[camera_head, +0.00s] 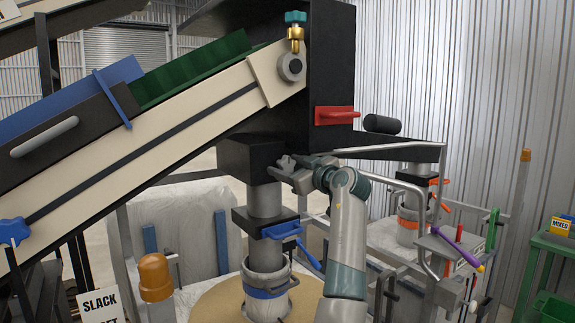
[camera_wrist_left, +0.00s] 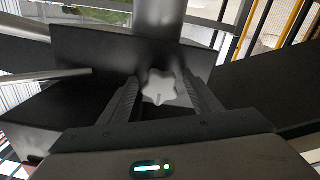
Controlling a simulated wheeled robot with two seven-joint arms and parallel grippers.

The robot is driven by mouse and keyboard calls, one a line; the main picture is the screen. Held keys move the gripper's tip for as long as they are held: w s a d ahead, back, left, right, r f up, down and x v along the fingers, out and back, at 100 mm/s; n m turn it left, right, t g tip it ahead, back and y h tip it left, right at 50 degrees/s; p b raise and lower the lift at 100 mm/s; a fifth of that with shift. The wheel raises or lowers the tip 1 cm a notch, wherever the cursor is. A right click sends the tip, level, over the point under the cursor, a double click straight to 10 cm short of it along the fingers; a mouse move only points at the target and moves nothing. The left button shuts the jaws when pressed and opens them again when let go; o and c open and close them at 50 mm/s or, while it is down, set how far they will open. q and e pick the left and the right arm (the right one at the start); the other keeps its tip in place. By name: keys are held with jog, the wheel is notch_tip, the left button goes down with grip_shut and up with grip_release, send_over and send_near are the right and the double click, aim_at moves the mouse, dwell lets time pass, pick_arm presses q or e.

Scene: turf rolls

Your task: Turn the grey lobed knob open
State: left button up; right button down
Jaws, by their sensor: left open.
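The grey lobed knob (camera_wrist_left: 159,88) sits on the face of a black box (camera_wrist_left: 100,50) in the left wrist view. It also shows in the head view (camera_head: 286,162), small, on the front of the black box below the hopper. My left gripper (camera_head: 288,170) is at the knob in the head view. In the left wrist view its two dark fingers (camera_wrist_left: 160,95) are open, one on each side of the knob, with a small gap visible on each side. Whether the fingertips touch the knob cannot be told. My right gripper is not in view.
A grey pipe (camera_head: 265,200) runs down from the black box, with a blue-handled clamp (camera_head: 283,231) lower down. A red handle (camera_head: 334,115) is above right. Grey tube rails (camera_head: 410,190) stand right of my arm. A cream conveyor (camera_head: 140,140) slopes across the left.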

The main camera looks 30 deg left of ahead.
pick_arm(q)
jog(key=c, duration=1.1)
